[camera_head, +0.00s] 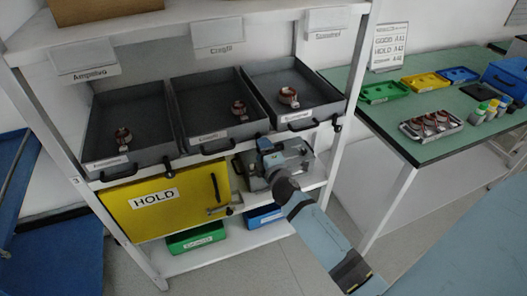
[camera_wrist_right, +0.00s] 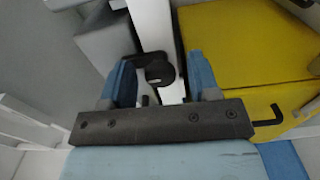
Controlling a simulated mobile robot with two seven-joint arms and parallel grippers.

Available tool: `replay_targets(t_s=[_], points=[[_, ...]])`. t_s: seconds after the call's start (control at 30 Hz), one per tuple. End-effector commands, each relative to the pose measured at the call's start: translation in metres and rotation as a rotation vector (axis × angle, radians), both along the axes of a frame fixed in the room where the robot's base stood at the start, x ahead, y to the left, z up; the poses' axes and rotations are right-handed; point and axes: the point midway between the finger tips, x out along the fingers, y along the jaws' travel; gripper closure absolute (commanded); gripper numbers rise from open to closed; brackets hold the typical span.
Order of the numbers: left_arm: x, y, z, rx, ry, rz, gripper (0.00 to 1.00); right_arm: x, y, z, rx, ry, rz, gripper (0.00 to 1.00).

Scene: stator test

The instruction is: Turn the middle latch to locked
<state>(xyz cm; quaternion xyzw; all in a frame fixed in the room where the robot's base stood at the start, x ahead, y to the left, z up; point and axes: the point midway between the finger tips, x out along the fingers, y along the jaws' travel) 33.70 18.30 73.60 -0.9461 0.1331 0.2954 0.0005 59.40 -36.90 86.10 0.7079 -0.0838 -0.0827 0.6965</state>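Three grey drawers sit on the upper shelf. A small dark latch (camera_head: 167,163) shows by the left drawer, and another (camera_head: 337,126) by the right drawer. The middle latch lies near the lower right corner of the middle drawer (camera_head: 214,110), mostly hidden by my right gripper (camera_head: 270,152). In the right wrist view, a round black latch knob (camera_wrist_right: 158,72) on a white strip lies between the two blue fingers of my open right gripper (camera_wrist_right: 160,85). Gaps show on both sides of it. I cannot tell which way the latch points. My left gripper is out of view.
A yellow HOLD box (camera_head: 165,205) is below the drawers; it also shows in the right wrist view (camera_wrist_right: 245,45). A green bin (camera_head: 195,238) and a blue bin (camera_head: 262,217) stand lower. A green-topped table (camera_head: 440,75) with trays is at right.

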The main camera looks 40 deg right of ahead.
Motion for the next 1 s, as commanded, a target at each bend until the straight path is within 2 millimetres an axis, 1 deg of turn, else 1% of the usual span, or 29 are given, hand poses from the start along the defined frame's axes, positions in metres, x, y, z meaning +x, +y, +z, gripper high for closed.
replay_targets(t_s=[0.23,0.37,0.47,0.7,0.8,0.9,1.0], points=[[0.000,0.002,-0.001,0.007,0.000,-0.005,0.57,-0.002,0.000,0.000,-0.001,0.000,0.000,0.44],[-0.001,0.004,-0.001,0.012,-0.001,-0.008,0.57,-0.014,0.004,-0.001,0.000,0.001,0.000,0.44],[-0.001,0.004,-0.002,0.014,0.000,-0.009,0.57,-0.033,0.008,-0.001,0.000,0.002,0.000,0.44],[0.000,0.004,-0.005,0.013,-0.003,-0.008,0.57,-0.087,0.020,-0.002,0.003,0.002,-0.002,0.44],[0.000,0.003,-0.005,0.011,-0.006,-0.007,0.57,-0.106,0.025,-0.002,0.001,0.002,-0.001,0.44],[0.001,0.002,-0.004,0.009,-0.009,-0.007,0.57,-0.120,0.029,-0.002,0.001,0.002,-0.001,0.44],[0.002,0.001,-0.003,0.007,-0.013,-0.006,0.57,-0.129,0.031,-0.001,0.002,0.001,0.000,0.44]])
